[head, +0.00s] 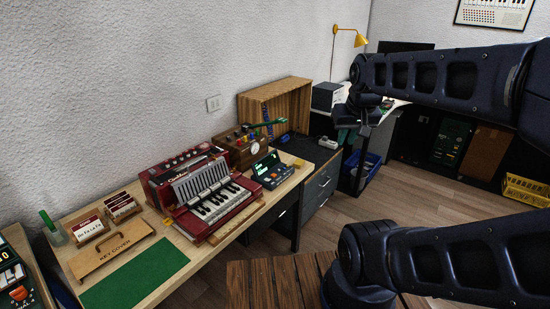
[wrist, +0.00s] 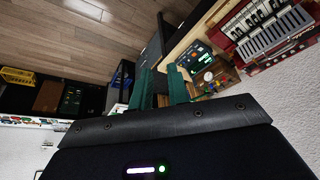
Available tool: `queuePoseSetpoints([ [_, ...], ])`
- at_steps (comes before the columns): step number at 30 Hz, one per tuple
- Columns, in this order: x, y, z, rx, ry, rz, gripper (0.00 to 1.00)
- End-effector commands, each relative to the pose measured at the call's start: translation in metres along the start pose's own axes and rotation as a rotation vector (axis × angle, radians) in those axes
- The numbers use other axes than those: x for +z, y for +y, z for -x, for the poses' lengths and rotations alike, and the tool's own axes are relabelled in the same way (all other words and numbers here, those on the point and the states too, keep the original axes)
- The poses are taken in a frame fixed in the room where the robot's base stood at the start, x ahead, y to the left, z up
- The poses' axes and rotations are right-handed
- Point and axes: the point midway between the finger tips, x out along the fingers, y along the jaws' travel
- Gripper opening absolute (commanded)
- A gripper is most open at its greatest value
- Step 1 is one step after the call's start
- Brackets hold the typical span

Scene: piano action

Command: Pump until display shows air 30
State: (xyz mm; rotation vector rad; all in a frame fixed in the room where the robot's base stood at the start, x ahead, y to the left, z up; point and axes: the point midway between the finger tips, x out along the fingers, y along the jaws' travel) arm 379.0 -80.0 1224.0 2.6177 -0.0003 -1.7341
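A small dark device with a lit green display (head: 269,168) sits on the right end of the wooden bench, and also shows in the wrist view (wrist: 199,57). Its reading is too small to read. A red accordion-like instrument (head: 215,197) with piano keys and pale bellows lies left of it, also in the wrist view (wrist: 268,30). Behind the display is a wooden box (head: 242,147) with knobs and a green-tipped bar; I cannot tell whether it is the pump. My gripper (wrist: 158,88) has two green fingers apart with nothing seen between them, away from the bench.
A wooden crate (head: 280,110) stands at the back on a dark cabinet. A key cover board (head: 112,245), a green mat (head: 135,276) and card boxes (head: 89,226) occupy the bench's left end. A blue bin (head: 364,168) is beyond the cabinet. The wooden floor between is open.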

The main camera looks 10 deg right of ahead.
Motion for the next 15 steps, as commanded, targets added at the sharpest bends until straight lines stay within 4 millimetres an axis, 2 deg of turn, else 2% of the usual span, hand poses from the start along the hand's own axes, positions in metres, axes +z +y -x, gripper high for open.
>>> queuePoseSetpoints([
  [1, 0.0, 0.0, 0.0, 0.0, 0.0, 0.0, 0.07],
  [2, 0.0, 0.0, 0.0, 0.0, 0.0, 0.0, 0.01],
  [3, 0.0, 0.0, 0.0, 0.0, 0.0, 0.0, 0.0],
  [15, 0.0, 0.0, 0.0, 0.0, 0.0, 0.0, 0.0],
])
